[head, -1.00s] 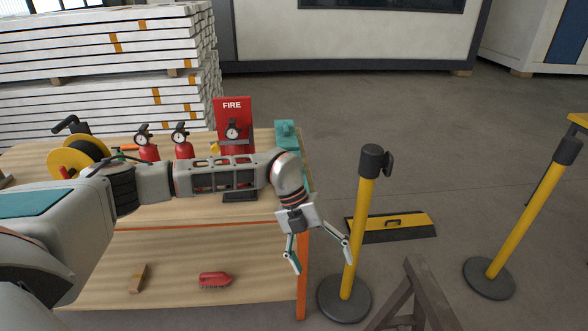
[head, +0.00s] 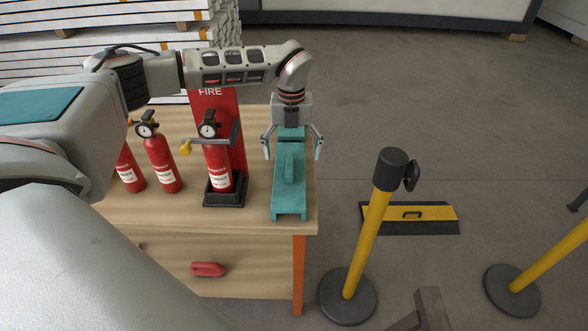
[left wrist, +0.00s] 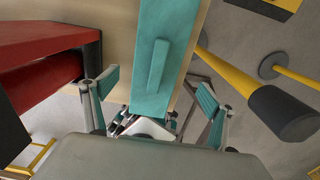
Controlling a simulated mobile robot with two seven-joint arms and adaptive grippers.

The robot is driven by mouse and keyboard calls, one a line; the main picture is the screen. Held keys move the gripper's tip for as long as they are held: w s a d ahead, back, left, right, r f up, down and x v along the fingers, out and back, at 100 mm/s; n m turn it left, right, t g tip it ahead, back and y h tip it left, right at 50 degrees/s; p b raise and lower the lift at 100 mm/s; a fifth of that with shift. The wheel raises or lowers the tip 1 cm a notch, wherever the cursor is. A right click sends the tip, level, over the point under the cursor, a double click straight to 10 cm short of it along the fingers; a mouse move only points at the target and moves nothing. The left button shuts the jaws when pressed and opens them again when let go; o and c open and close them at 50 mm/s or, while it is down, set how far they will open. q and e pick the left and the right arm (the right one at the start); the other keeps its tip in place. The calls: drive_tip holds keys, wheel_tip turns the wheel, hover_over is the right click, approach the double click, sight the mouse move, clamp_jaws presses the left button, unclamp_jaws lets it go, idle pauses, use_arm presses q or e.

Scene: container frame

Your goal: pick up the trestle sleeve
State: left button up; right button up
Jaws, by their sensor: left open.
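The trestle sleeve (head: 289,190) appears to be the long teal piece with a raised grip bar on top. It lies lengthwise near the right edge of the wooden table (head: 130,228). My left gripper (head: 291,154) points down over its far part, open, with one finger on each side. In the left wrist view the sleeve (left wrist: 168,25) runs between the two open fingers of the gripper (left wrist: 157,98). I cannot tell whether the fingers touch it. My right gripper is not in view.
A fire extinguisher (head: 217,165) on a black-based red stand is close left of the sleeve, with more extinguishers (head: 162,163) beyond. A red brush-like item (head: 207,269) lies on the lower shelf. A yellow post (head: 367,240) stands on the floor right of the table.

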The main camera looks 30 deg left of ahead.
sight(290, 164)
use_arm(q)
drive_tip(key=shift+s+f, duration=0.2)
drive_tip(key=shift+f, duration=0.75)
drive_tip(key=f, duration=0.4)
drive_tip(key=shift+w+a+f+p, duration=0.15)
drive_tip(key=shift+a+f+p, duration=0.05)
drive_tip(key=shift+a+p, duration=0.2)
drive_tip(key=shift+f, duration=0.4)
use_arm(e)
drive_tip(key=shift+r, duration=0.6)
use_arm(q)
drive_tip(key=c, duration=1.1)
drive_tip(key=shift+c, duration=0.5)
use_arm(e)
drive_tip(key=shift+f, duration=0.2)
